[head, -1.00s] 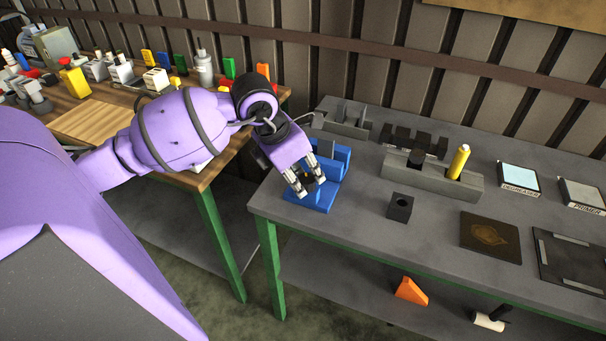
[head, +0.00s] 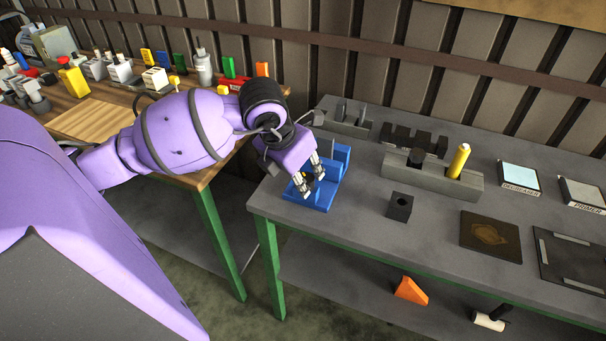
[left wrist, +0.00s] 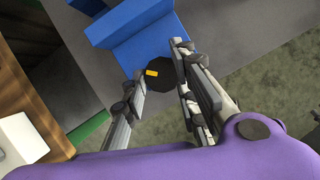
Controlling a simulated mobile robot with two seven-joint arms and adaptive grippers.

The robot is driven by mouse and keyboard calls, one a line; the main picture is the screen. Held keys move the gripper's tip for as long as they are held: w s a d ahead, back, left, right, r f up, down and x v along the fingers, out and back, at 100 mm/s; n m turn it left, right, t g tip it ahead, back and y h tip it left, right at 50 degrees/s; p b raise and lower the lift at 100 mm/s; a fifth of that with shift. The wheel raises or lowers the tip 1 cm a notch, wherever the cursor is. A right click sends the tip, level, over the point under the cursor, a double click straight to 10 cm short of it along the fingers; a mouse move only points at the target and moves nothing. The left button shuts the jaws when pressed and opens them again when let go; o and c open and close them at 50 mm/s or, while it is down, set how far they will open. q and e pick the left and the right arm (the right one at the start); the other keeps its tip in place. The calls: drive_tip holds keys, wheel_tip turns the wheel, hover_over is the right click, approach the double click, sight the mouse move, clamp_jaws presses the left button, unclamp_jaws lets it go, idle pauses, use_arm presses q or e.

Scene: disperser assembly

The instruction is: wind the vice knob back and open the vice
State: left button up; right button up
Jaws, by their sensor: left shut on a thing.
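The blue vice (head: 327,190) stands at the left end of the grey workbench. It also shows at the top of the left wrist view (left wrist: 145,38). Its dark knob (left wrist: 160,73), with a small yellow mark, sits at the vice's near end. My left gripper (head: 308,187) reaches down over the vice's front. In the left wrist view its fingers (left wrist: 162,82) are on either side of the knob, shut on it. The fingers largely hide the knob in the head view. Whether anything is clamped between the jaws is hidden. My right gripper is not in view.
A grey block with a yellow cylinder (head: 459,161) stands right of the vice. A small dark block (head: 400,207) with a hole sits nearer the front edge. A wooden table (head: 87,120) with bottles and boxes is on the left, across a gap from the workbench.

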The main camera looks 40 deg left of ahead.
use_arm(q)
drive_tip(key=n, duration=0.1)
drive_tip(key=n+y, duration=0.1)
drive_tip(key=n, duration=0.2)
drive_tip(key=shift+w+r+y, duration=0.15)
drive_tip(key=shift+r+y, duration=0.1)
drive_tip(key=shift+y, duration=0.15)
drive_tip(key=shift+n+g+y+b, duration=0.3)
drive_tip(key=shift+n+y, duration=0.3)
drive_tip(key=shift+n, duration=1.6)
drive_tip(key=o, duration=1)
drive_tip(key=shift+s+a+f, duration=0.1)
drive_tip(key=shift+s, duration=0.1)
drive_tip(key=shift+f, duration=0.1)
drive_tip(key=v, duration=1.2)
drive_tip(key=shift+d, duration=0.2)
drive_tip(key=shift+w, duration=0.1)
